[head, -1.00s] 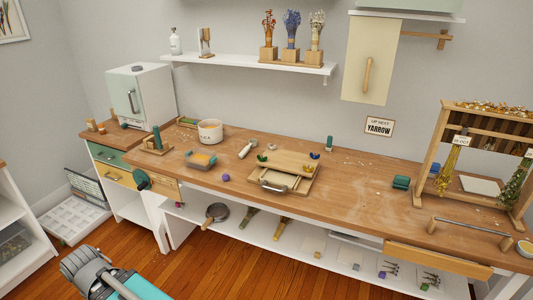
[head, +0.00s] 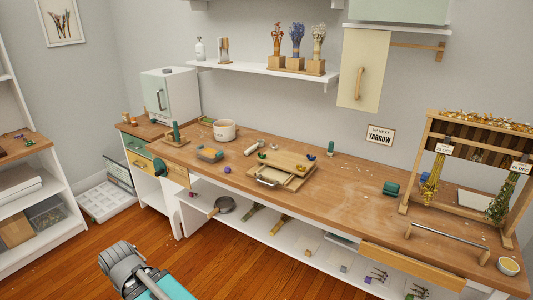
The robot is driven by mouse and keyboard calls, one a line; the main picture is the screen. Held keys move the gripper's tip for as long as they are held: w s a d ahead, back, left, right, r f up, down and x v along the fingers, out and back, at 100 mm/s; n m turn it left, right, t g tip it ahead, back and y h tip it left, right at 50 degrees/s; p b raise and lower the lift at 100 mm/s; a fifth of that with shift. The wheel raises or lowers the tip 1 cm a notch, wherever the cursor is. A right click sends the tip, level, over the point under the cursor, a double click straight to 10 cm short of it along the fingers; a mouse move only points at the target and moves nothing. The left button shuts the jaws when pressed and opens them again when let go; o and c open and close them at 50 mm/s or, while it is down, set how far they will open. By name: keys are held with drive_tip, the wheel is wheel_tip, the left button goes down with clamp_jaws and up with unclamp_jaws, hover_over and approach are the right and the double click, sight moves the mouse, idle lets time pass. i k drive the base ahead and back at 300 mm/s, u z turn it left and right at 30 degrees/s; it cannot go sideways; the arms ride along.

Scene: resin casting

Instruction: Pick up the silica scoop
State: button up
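A small pale scoop-like piece (head: 253,147) lies on the wooden workbench (head: 345,190), between the white tub and the wooden press boards. It looks like the silica scoop, but it is too small to be sure. Its surroundings on the bench are open. Part of my own arm, grey and teal, shows at the bottom left, in front of and below the bench. My gripper itself does not show.
The white tub (head: 224,133) stands behind and left of the scoop. Wooden press boards (head: 283,170) lie to its right, with a small purple piece (head: 227,170) in front. A drying rack (head: 415,165) stands at the right. A wall shelf (head: 255,70) hangs above.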

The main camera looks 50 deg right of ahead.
sight(254, 148)
drive_tip(key=z, duration=0.05)
drive_tip(key=k, duration=0.8)
drive_tip(key=z, duration=1.55)
drive_tip(key=i, duration=0.55)
